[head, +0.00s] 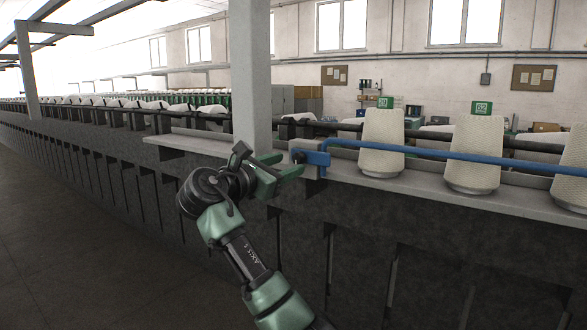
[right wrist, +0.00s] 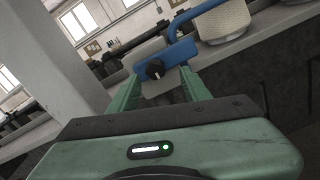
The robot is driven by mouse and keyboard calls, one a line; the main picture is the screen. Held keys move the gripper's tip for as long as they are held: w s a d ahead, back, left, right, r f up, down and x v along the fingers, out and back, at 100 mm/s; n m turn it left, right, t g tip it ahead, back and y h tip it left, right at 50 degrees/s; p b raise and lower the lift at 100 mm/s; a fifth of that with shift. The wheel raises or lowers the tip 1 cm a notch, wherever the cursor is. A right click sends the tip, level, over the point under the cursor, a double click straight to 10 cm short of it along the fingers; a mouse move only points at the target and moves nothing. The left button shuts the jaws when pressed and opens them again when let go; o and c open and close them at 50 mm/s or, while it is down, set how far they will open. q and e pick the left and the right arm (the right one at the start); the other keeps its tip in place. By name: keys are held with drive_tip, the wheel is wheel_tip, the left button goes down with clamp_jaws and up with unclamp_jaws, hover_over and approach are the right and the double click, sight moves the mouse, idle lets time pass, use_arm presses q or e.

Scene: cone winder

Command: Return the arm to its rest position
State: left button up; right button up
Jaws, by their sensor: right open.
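My right arm comes in from the bottom of the head view. Its green right gripper (head: 284,176) is open in front of the winder's ledge, left of a blue bracket (head: 316,158) that carries a long blue bar (head: 450,154). In the right wrist view the two green fingers of the gripper (right wrist: 158,92) stand apart, with the blue bracket (right wrist: 180,52) and a dark knob (right wrist: 154,69) showing beyond and between them. Nothing is seen held. I cannot tell whether a finger touches the bracket. My left gripper is not in view.
Several cream yarn cones stand along the ledge, the nearest one (head: 381,142) right of the bracket. A grey pillar (head: 250,75) rises just behind my gripper. The winder's dark front (head: 420,235) runs below the ledge. Open floor (head: 60,240) lies at the left.

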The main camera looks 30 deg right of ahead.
drive_tip(key=v, duration=0.2)
drive_tip(key=shift+s+a, duration=0.1)
drive_tip(key=shift+a, duration=0.1)
drive_tip(key=shift+f, duration=0.1)
